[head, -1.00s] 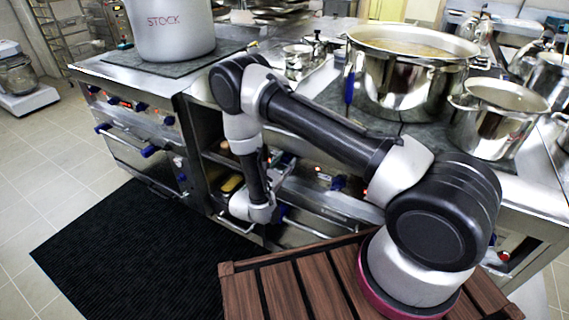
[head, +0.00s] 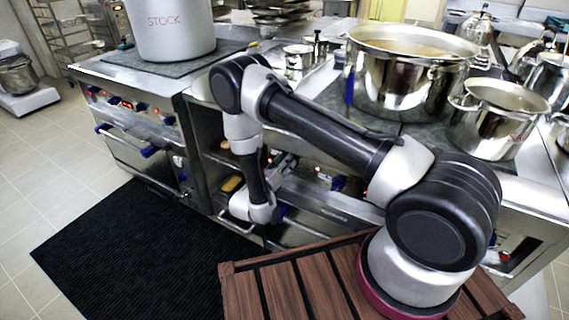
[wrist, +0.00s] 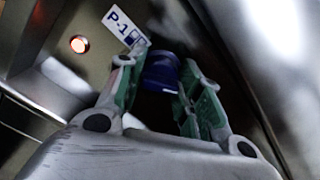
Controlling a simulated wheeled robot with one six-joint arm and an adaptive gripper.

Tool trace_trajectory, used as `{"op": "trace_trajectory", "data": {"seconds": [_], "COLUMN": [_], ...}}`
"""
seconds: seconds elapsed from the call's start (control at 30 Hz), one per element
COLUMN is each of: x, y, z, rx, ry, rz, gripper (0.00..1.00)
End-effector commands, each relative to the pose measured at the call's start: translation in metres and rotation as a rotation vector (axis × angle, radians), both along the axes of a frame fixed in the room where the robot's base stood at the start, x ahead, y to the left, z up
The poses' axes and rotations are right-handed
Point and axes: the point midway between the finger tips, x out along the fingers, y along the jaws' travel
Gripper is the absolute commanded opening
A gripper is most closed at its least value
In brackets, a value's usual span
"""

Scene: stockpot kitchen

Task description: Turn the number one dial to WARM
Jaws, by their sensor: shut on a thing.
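The number one dial (wrist: 160,72) is a blue knob below a white tag (wrist: 124,25) that reads P-1. In the wrist view my gripper (wrist: 163,82) has its green-padded fingers on either side of the knob and is shut on it. The knob's pointer and any WARM mark cannot be read. In the head view my arm hangs down in front of the range, and the dial and fingers are too small and covered to make out.
A round red-orange lamp (wrist: 79,44) glows left of the tag. A large steel pot (head: 405,90) and a smaller pot (head: 495,120) stand on the range top. A grey STOCK pot (head: 172,30) stands at the left. A black mat (head: 130,250) lies on the floor.

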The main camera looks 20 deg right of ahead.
Motion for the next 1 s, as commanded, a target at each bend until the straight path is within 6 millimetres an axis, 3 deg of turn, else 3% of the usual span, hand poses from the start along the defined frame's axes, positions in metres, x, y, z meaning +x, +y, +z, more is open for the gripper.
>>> {"op": "trace_trajectory", "data": {"seconds": [0.67, 0.7, 0.77, 0.8, 1.0], "x": [0.0002, 0.0002, 0.0002, 0.0002, 0.0002], "y": [0.0009, 0.0009, 0.0008, 0.0008, 0.0005], "z": [-0.0001, -0.0001, -0.0001, -0.0001, 0.0000], "rx": [-0.042, -0.042, -0.042, -0.041, -0.041], "ry": [0.042, 0.042, 0.042, 0.041, 0.041], "rz": [0.002, 0.002, 0.002, 0.001, 0.001], "gripper": [0.11, 0.40, 0.51, 0.55, 0.55]}}
